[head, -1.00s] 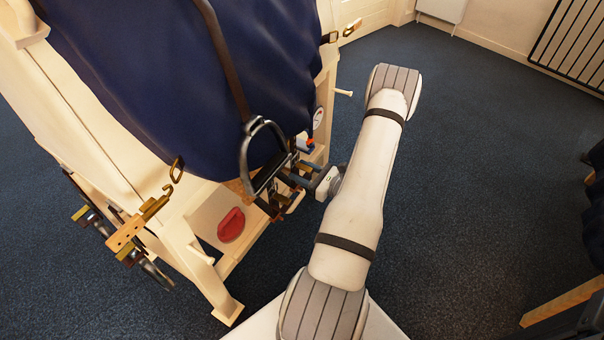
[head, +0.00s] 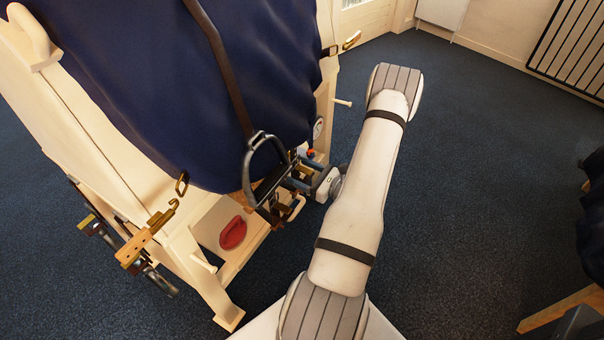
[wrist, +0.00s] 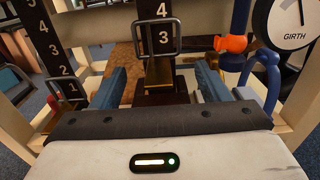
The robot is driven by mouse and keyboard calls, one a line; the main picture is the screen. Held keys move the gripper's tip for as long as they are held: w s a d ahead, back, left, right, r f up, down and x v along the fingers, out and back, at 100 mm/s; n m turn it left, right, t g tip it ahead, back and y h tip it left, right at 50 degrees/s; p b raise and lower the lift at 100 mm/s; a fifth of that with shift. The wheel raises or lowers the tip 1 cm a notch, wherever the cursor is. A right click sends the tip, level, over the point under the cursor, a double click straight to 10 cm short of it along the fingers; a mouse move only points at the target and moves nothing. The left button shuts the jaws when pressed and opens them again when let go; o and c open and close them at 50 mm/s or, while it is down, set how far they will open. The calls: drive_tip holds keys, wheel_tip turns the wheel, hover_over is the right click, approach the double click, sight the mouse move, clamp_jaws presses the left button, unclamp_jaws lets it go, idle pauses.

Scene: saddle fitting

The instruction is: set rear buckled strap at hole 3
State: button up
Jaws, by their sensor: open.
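In the wrist view a dark strap numbered 3 and 4 (wrist: 162,14) hangs in the middle, with a metal buckle frame (wrist: 178,38) around the 3. A second numbered strap (wrist: 50,38) is at the left, its buckle (wrist: 70,89) by the 1. No label shows which strap is the rear one. My gripper (wrist: 159,80) is open; its blue fingers stand either side of the middle strap's lower end, below the buckle, with no clear contact visible. In the head view my gripper (head: 296,184) is by the stand, partly hidden behind a dark metal loop (head: 266,165).
A GIRTH dial (wrist: 287,22), an orange fitting (wrist: 231,44) and a blue looped part (wrist: 267,74) are close on the right. The cream wooden stand (head: 100,130) carries a dark blue cover (head: 170,90). A red pad (head: 232,233) lies on its shelf.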

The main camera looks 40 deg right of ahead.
drive_tip(key=p+v, duration=0.1)
drive_tip(key=v, duration=0.6)
drive_tip(key=shift+s, duration=0.4)
drive_tip(key=shift+d, duration=0.1)
idle(0.5)
